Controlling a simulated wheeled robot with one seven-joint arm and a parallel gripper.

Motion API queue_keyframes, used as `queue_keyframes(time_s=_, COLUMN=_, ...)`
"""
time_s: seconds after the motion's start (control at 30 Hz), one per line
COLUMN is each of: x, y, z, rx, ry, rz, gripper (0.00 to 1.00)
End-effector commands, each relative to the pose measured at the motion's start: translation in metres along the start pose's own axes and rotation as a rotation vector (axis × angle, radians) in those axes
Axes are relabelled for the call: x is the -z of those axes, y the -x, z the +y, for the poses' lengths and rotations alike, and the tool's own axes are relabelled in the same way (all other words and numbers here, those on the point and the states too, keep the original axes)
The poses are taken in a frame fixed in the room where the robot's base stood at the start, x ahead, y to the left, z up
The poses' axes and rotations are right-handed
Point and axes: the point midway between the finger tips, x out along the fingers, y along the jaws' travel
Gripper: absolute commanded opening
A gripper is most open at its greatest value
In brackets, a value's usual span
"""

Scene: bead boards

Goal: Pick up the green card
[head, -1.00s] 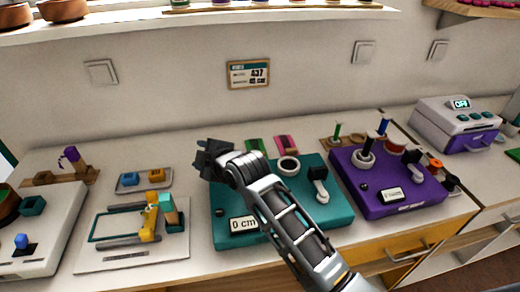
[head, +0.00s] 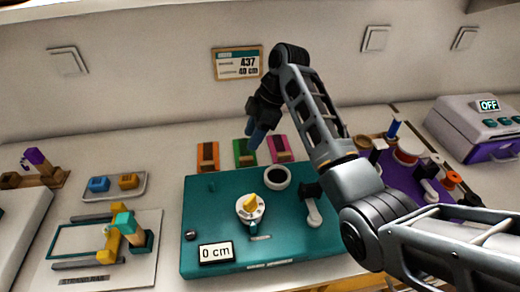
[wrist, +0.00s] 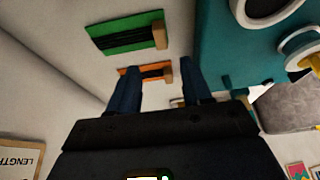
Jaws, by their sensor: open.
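The green card (head: 238,154) stands behind the teal board, between an orange card (head: 208,156) and a pink card (head: 280,149). A brown block sits against its front. My gripper (head: 257,138) is open, with dark blue fingers pointing down, above and beside the green card's right part in the head view. In the wrist view the green card (wrist: 125,31) lies beyond the fingertips, and the orange card (wrist: 131,72) shows partly between and beside the fingers. My gripper (wrist: 158,64) holds nothing. Whether a finger touches a card cannot be told.
The teal board (head: 205,225) with a knob, a ring and a lever lies in front of the cards. A purple board (head: 400,180) is at right, partly behind my arm. A small tray (head: 115,186) stands at left. A sign (head: 238,63) hangs on the wall behind.

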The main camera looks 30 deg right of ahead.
Motion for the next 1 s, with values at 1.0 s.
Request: queue_keyframes(time_s=1.0, x=-0.007, y=-0.074, z=-0.004, rx=-0.001, ry=0.000, rz=-0.001, gripper=0.38)
